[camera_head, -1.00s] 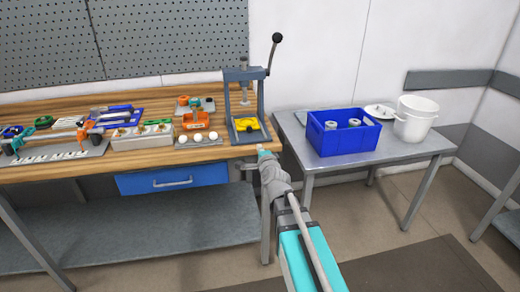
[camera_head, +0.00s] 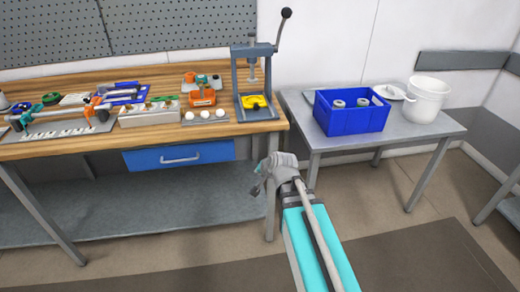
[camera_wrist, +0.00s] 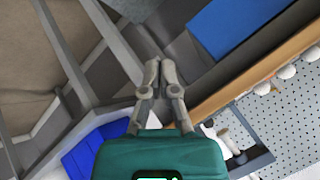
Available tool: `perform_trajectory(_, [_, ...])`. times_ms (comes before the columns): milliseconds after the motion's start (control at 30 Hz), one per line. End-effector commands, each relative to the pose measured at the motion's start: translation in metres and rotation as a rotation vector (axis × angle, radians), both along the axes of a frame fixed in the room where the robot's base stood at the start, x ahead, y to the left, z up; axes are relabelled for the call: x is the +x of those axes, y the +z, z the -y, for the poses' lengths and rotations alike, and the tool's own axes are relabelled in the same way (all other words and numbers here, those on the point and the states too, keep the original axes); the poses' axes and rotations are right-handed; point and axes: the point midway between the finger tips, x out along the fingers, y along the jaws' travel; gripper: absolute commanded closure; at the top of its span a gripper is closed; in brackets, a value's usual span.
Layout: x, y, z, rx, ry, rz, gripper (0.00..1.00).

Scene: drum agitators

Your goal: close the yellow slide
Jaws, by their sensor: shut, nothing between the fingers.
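The yellow slide (camera_head: 254,102) sits low in the grey arbor press (camera_head: 238,82) at the right end of the wooden bench. It is small in the head view, and I cannot tell how far out it stands. My gripper (camera_head: 256,182) is in front of and below the bench's right corner, apart from the slide. In the wrist view my gripper (camera_wrist: 158,68) has its two fingertips together with nothing between them. The slide is not clearly visible in the wrist view.
The wooden bench (camera_head: 70,146) has a blue drawer (camera_head: 180,155) under its front edge. White balls (camera_head: 205,114) on a plate lie left of the press. A metal table (camera_head: 400,138) at right bears a blue crate (camera_head: 350,120) and a white bucket (camera_head: 428,100). Open floor lies in front.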

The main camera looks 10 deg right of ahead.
Motion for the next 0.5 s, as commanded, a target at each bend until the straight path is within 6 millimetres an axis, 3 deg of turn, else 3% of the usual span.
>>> perform_trajectory(233, [-0.068, -0.037, 0.012, -0.254, 0.253, -0.280, 1.00])
perform_trajectory(500, [-0.129, -0.051, 0.031, -0.418, 0.463, -0.539, 1.00])
